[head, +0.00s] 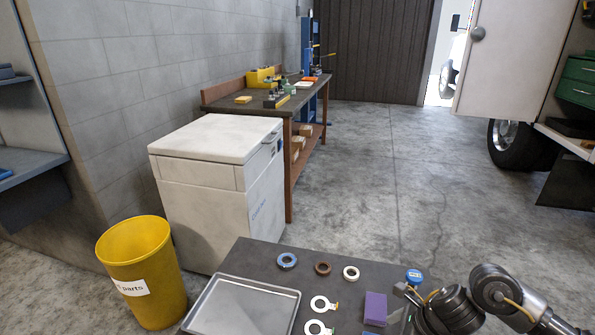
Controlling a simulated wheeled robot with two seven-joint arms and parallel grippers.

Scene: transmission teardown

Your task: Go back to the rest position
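My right arm comes in from the lower right, over the right side of the dark work table (330,258). Its gripper (404,291) is near the purple block (375,308) and a round blue-topped item (414,276). The fingers are small and partly hidden, so I cannot tell whether they are open or touch anything. My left gripper is not in view. A blue ring (287,261), a brown ring (323,268) and a white ring (351,273) lie along the far part of the table. Two white tabbed washers (323,305) lie nearer.
An empty metal tray (243,312) lies on the table's left side. A yellow bin (147,275) labelled "parts" stands left of the table. A white cabinet (215,180) and a workbench (285,95) stand behind. Open concrete floor (400,180) lies beyond, with a vehicle at right.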

